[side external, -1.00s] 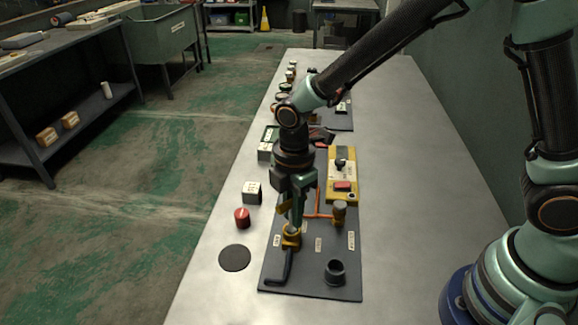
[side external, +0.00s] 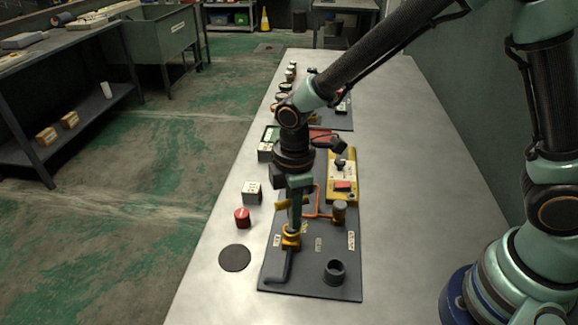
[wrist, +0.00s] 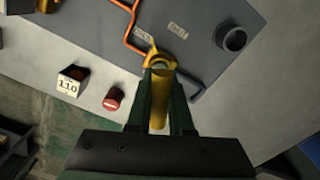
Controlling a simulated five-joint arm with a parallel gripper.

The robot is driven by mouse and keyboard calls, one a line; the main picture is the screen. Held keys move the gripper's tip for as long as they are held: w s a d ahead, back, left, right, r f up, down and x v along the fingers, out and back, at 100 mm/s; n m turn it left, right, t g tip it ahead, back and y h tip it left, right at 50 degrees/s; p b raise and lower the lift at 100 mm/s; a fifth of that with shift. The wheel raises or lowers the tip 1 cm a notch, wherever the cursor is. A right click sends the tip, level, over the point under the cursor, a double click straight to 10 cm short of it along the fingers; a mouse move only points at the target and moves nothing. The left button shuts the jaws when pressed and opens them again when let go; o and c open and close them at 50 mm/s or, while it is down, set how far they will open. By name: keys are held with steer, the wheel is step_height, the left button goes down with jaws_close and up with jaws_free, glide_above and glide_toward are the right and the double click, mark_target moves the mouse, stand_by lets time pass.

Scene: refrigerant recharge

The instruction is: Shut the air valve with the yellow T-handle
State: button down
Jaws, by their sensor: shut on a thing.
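The air valve is a brass-yellow body (side external: 291,239) on the dark grey panel (side external: 310,272), above a dark bent pipe. It also shows in the wrist view (wrist: 159,58). Its yellow T-handle (side external: 283,204) sits above the body and stands out to the left of my fingers. My gripper (side external: 294,219) points straight down over the valve and is shut on the T-handle. In the wrist view the yellow bar (wrist: 158,115) of the handle lies between my two fingers (wrist: 161,80). My fingers hide part of the handle and its stem.
An orange pipe (side external: 318,214) runs to a brass fitting (side external: 339,209). A black open cup (side external: 335,271) is on the panel. A yellow box (side external: 342,178) is behind.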

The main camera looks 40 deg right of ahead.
steer(key=shift+m, duration=2.2)
steer(key=shift+s+m, duration=0.1)
steer(key=shift+m, duration=1)
steer(key=shift+a+m, duration=0.1)
steer(key=shift+m, duration=1.1)
steer(key=shift+n, duration=0.7)
